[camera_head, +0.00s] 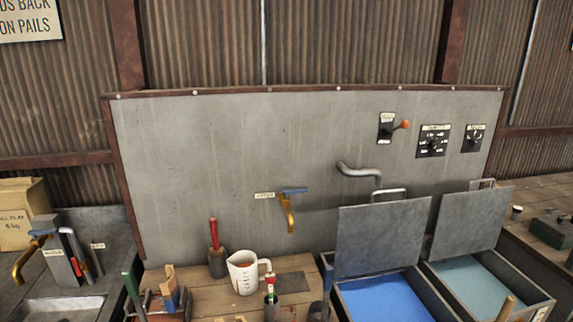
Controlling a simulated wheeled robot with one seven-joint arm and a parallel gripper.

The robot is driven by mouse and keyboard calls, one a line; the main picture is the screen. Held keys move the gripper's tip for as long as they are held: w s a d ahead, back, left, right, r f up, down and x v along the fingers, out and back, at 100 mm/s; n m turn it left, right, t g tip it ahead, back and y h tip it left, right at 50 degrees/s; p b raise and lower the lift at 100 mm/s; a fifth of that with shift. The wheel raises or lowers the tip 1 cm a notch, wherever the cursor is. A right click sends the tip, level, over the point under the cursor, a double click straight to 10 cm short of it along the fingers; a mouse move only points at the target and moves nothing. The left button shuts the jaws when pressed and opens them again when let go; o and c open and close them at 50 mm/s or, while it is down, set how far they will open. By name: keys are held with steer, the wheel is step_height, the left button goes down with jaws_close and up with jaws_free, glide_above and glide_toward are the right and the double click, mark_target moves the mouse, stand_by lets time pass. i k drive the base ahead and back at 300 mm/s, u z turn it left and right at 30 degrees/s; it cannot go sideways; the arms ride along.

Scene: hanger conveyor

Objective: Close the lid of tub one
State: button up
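Two grey metal tubs stand side by side at the lower right. The left tub (432,298) holds bright blue liquid (384,298), and its flat grey lid (382,236) stands raised with a handle at its top edge. The right tub (536,290) holds paler blue liquid (478,284), and its lid (471,219) is raised too. No readable label shows which one is tub one. The tubs' front ends are cut off by the lower edge. My gripper is not in view.
A wooden bench (205,296) left of the tubs bears a white measuring jug (243,274) and a red-handled tool (214,234) in a holder. A grey spout (360,170) and a yellow tap (289,214) jut from the back panel (240,150). A wooden handle (505,308) rises before the right tub.

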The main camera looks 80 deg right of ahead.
mark_target(468, 223)
steer(key=z, duration=5.85)
steer(key=i, duration=2.35)
steer(key=u, duration=3.65)
